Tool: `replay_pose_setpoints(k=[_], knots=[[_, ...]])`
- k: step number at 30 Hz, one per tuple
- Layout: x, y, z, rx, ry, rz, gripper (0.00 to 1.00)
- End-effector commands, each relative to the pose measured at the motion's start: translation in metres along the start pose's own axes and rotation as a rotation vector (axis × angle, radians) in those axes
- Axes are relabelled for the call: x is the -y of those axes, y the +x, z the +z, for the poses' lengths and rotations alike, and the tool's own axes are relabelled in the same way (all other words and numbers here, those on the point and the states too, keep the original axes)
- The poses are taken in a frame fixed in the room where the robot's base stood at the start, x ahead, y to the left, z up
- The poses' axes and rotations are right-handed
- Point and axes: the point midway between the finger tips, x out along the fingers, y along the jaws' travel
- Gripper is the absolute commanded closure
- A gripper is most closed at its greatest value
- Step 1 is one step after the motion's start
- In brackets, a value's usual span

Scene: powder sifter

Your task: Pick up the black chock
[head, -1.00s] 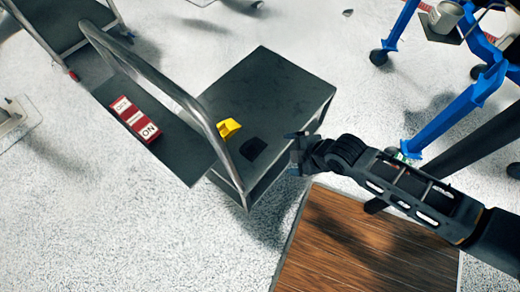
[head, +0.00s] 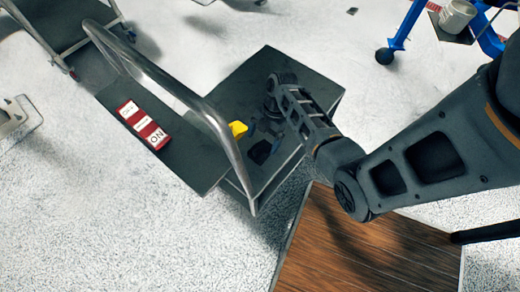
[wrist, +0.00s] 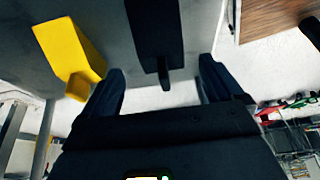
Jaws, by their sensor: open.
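The black chock (head: 261,152) lies on the dark top of the cart (head: 323,91), to the right of the cart's metal handle. In the wrist view the black chock (wrist: 154,30) shows at top centre, between the lines of my two fingers and beyond their tips. My gripper (wrist: 163,75) is open and empty, its fingers to either side of the chock's narrow end. In the head view my gripper (head: 268,126) is over the cart top close to the chock, partly hidden by my arm.
A yellow chock (head: 237,129) sits just left of the black one, and the yellow chock (wrist: 70,50) is close beside my left-hand finger in the wrist view. The curved metal handle (head: 190,100) rises left of both. A red and white ON switch block (head: 144,125) lies on a dark panel.

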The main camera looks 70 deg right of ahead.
Motion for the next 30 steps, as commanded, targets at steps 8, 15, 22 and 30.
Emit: replay_pose_setpoints(k=[8,15,22,30], knots=[[0.002,0.035,-0.005,0.0,-0.001,-0.002,0.06],[0.002,0.057,-0.005,0.002,0.001,0.001,0.06],[0.002,0.057,-0.005,0.003,0.001,0.001,0.07],[0.002,0.057,-0.005,0.003,0.001,0.001,0.33]])
